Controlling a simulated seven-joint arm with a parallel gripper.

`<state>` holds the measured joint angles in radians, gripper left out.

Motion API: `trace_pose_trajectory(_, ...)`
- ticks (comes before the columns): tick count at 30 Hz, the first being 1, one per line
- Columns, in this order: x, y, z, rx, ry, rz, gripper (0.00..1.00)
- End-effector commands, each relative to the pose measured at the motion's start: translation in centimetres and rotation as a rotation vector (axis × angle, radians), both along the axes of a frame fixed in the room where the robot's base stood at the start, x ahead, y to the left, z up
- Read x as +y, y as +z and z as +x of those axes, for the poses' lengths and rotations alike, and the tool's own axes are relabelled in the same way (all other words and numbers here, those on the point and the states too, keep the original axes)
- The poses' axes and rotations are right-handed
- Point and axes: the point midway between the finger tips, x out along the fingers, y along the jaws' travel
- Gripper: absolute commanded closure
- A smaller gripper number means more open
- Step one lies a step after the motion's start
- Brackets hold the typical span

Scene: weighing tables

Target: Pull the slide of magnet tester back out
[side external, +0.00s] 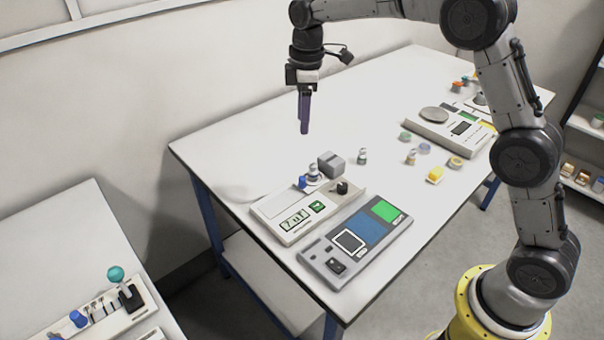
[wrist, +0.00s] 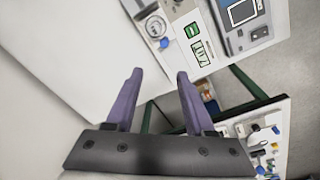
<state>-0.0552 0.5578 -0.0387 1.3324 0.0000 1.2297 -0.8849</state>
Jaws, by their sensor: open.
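No label I can read says which device is the magnet tester. A white device (side external: 269,211) on the table has a small green display, a black knob (side external: 342,187) and a blue piece (side external: 303,182); it also shows in the wrist view (wrist: 178,24). Beside it lies a grey device (side external: 317,256) with a blue panel, a green area and a white-framed square; part of it shows in the wrist view (wrist: 262,33). A slide cannot be made out clearly. My gripper (side external: 304,130) is open and empty, fingers down, above the table's far left part; its purple fingers show in the wrist view (wrist: 160,74).
A grey block (side external: 331,164) and a metal weight (side external: 313,173) stand by the white device. Several small pieces and a yellow block (side external: 435,175) lie to the right, near a scale (side external: 411,122). A second table (side external: 50,250) with a teal-ball lever (side external: 116,274) stands lower left.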

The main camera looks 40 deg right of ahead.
Motion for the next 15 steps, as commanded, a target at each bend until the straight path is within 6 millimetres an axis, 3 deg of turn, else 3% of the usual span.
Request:
trace_pose_trajectory(3, 0.2, -2.6, 0.2, 0.048, 0.003, -0.003, 0.46)
trace_pose_trajectory(10, 0.3, -4.7, 0.1, 0.065, 0.004, -0.004, 0.46)
trace_pose_trajectory(15, 0.3, -7.7, 0.0, 0.066, 0.004, -0.004, 0.46)
